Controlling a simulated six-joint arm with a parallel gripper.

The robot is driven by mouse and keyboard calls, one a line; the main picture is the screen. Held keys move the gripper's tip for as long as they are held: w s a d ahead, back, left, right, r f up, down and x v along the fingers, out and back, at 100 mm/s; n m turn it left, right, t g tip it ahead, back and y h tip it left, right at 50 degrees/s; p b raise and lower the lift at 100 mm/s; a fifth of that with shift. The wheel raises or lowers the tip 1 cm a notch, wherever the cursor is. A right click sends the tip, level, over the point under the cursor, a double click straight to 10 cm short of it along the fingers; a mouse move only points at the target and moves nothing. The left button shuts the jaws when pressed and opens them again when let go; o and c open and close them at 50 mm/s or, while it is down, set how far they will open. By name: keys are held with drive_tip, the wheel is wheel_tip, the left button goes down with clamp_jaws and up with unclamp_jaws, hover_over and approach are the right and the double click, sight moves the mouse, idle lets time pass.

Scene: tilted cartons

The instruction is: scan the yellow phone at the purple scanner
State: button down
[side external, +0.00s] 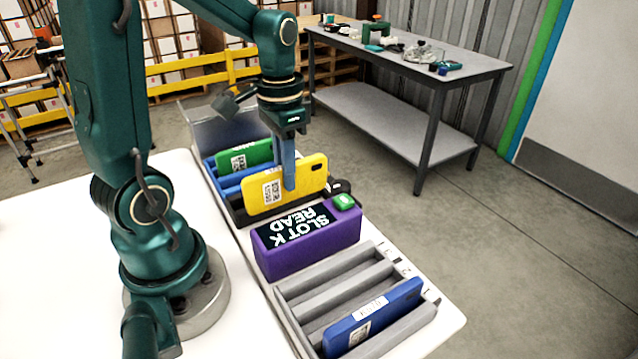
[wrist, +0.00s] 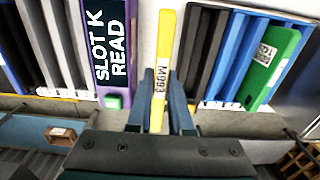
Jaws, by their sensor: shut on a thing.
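The yellow phone (side external: 285,190) is upright on its long edge in the side external view, with a white code label on its face. The purple scanner (side external: 310,257) is beside the phone, on the near side. Its dark display reads "SLOT K READ" and a green block sits at its end. Whether the phone's lower edge touches anything is hidden.
A grey slotted rack (side external: 345,290) in front of the scanner holds a blue phone (side external: 373,317). Behind the yellow phone are a black rack and a blue rack (side external: 228,180) with a green phone (side external: 245,155). The white table (side external: 60,270) is clear at left.

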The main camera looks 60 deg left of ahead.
sight(288, 200)
drive_tip(key=shift+f, duration=2.1)
drive_tip(key=shift+r, duration=0.1)
drive_tip(key=shift+r, duration=2.95)
